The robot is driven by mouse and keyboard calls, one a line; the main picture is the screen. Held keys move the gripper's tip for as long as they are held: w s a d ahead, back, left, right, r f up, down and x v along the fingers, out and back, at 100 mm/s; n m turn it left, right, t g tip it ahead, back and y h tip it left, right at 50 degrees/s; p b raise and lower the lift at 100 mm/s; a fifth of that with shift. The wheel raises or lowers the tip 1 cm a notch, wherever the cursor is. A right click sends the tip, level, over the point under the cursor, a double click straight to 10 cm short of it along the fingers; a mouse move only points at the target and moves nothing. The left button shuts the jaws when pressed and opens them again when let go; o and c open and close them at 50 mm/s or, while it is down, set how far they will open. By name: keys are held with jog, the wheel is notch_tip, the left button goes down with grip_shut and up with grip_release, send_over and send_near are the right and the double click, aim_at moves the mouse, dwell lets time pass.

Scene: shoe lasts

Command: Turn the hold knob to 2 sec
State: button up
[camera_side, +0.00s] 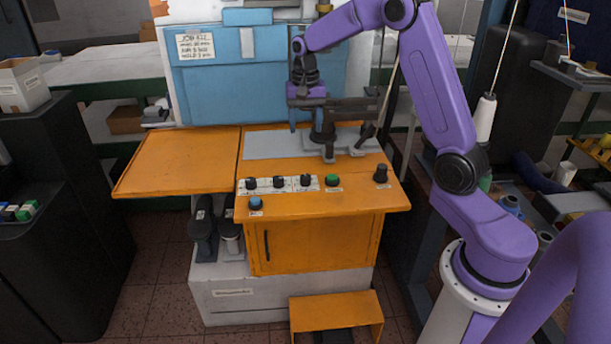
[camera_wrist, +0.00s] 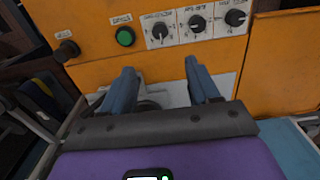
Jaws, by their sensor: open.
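A row of three black knobs on white dial plates sits on the orange console, a left knob (camera_side: 251,182), a middle knob (camera_side: 278,181) and a right knob (camera_side: 305,180). They also show in the wrist view, in reversed order, as the right knob (camera_wrist: 160,31), the middle knob (camera_wrist: 197,22) and the left knob (camera_wrist: 236,17). The lettering is too small to tell which is the hold knob or its setting. My gripper (camera_side: 307,116) is open and empty, above and behind the panel. Its blue fingers (camera_wrist: 160,72) are spread apart, clear of the knobs.
A green button (camera_side: 333,180), a taller black knob (camera_side: 381,173) and a blue button (camera_side: 256,202) share the console. A dark clamp-like fixture (camera_side: 324,138) stands under my gripper on a grey plate. The orange side table (camera_side: 178,165) is bare. A job card (camera_side: 195,46) hangs behind.

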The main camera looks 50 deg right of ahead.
aim_at(306, 176)
notch_tip(306, 176, down, 17)
jog(key=shift+f, duration=0.15)
dwell(0.5)
jog(key=c, duration=1)
